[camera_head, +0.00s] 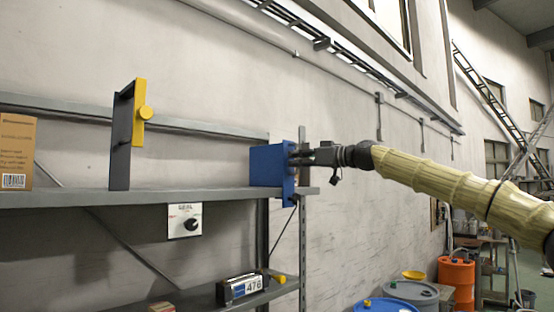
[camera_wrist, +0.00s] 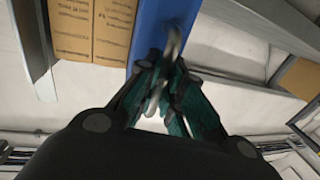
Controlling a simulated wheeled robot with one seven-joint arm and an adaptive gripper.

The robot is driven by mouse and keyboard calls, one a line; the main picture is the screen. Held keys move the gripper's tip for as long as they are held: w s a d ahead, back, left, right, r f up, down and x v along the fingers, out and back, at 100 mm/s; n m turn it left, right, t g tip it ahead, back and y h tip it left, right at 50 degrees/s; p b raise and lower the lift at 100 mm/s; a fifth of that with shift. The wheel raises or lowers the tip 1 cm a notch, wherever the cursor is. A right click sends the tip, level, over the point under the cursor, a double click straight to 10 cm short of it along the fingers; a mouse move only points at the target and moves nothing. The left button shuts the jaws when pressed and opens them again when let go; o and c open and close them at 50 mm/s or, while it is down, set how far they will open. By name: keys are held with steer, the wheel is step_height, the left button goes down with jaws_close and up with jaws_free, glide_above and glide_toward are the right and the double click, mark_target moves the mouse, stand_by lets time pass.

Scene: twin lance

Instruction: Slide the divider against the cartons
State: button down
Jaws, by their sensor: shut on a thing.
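A blue divider (camera_head: 272,165) stands upright at the right end of the grey upper shelf (camera_head: 150,197). My gripper (camera_head: 298,157) reaches it from the right. In the wrist view my gripper (camera_wrist: 168,80) is shut on a grey handle (camera_wrist: 174,45) on the front of the blue divider (camera_wrist: 150,22). Brown cartons (camera_wrist: 92,25) show close beside the divider's left side in the wrist view; any gap is hard to judge. At the far left of the head view, a tan carton (camera_head: 16,150) with a barcode stands on the shelf.
A dark upright panel (camera_head: 121,140) with a yellow knobbed plate (camera_head: 139,112) stands mid-shelf, with bare shelf on both sides. A white dial box (camera_head: 185,221) hangs below the shelf edge. A device marked 476 (camera_head: 243,288) sits on the lower shelf.

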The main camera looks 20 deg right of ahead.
steer(key=shift+w+d, duration=0.2)
steer(key=shift+d, duration=0.3)
steer(key=shift+r, duration=0.1)
steer(key=c, duration=1.5)
jaws_free()
steer(key=shift+d, duration=0.1)
steer(key=shift+c, duration=0.2)
steer(key=shift+w+d, duration=0.1)
steer(key=shift+s, duration=0.2)
steer(key=v, duration=1.1)
steer(key=shift+s+d, duration=0.2)
steer(key=shift+d, duration=0.15)
